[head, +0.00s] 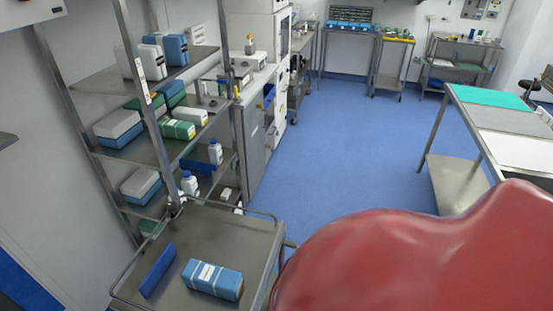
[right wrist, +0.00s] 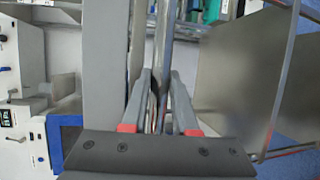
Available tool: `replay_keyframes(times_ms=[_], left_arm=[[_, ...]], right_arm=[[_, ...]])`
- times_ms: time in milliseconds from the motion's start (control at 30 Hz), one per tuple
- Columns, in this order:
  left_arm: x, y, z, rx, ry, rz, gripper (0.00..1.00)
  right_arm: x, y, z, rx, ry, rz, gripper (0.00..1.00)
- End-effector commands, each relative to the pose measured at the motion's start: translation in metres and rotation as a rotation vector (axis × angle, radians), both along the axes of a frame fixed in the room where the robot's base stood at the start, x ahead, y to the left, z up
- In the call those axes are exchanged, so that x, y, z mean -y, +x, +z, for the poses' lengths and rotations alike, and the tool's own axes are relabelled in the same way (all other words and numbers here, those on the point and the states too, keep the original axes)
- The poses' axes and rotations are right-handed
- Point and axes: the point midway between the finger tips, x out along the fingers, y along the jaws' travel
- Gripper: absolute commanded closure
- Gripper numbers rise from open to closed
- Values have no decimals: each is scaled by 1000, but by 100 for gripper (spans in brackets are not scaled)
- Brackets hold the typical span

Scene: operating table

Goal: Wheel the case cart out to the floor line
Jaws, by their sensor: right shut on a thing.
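The case cart (head: 262,242) is a steel trolley with a raised rail, at the lower left of the head view beside the shelving. A blue pack with a white label (head: 212,279) and a dark blue flat piece (head: 157,270) are on its top. In the right wrist view my right gripper (right wrist: 160,95) is shut on a thin steel bar (right wrist: 164,45), which looks like a cart rail. The head view does not show this grip; its lower right is blocked close to the camera. My left gripper is not in view. I cannot make out a floor line.
A steel shelf rack (head: 170,145) with boxes and bottles stands close against the cart's far side. A steel table (head: 440,150) with a green cloth stands at the right. Open blue floor (head: 345,150) lies between them. Workbenches line the far wall.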

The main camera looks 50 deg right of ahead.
Motion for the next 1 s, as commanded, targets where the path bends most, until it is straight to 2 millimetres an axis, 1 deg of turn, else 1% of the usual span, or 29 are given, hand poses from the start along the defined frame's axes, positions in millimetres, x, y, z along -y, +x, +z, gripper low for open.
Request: replay_keyframes(times_ms=[100,200,533,567,700,733,1000], left_arm=[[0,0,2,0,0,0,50],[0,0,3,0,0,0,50],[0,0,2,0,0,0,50],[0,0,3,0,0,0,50],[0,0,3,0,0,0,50],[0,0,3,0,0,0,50],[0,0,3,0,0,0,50]], right_arm=[[5,-8,-2,-7,-1,-7,100],[6,-11,-3,-8,-2,-7,100],[6,-11,-3,-8,-2,-7,100],[6,-11,-3,-8,-2,-7,71],[6,-11,-2,-5,-2,-5,46],[5,-11,-2,-5,-2,-5,43],[5,-10,0,-2,-1,-2,43]])
